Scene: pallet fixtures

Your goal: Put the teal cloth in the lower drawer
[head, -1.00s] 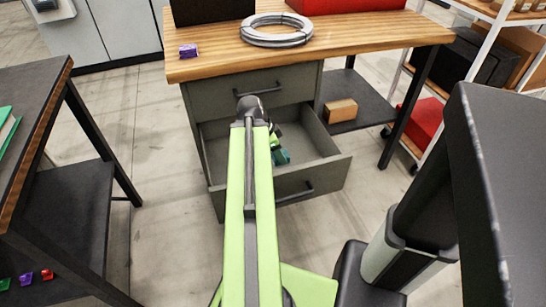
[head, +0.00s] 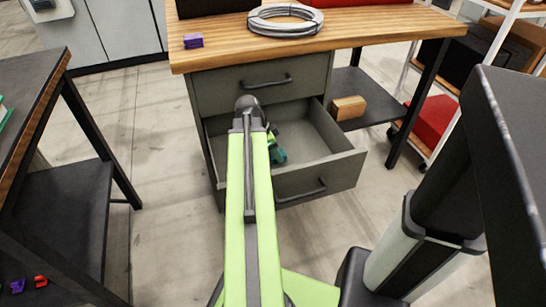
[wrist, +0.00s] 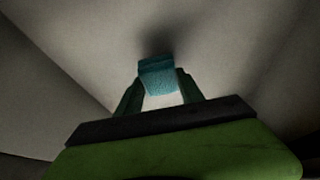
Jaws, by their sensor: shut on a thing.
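The teal cloth (wrist: 158,77) is between my gripper's fingertips in the wrist view, close to a pale grey surface with a dark shadow beside it. My gripper (wrist: 160,90) is shut on it. In the head view the cloth (head: 278,156) shows as a small teal patch inside the open lower drawer (head: 318,178). My gripper (head: 274,143) is partly hidden behind my arm there. The lower drawer is pulled out and its visible floor is otherwise bare. I cannot tell whether the cloth touches the drawer floor.
The upper drawer (head: 262,83) is shut above the open one. The wooden worktop (head: 360,35) holds a cable coil (head: 285,19) and a purple block (head: 193,41). A cardboard box (head: 348,108) sits on the shelf at right. A dark table (head: 50,190) stands at left.

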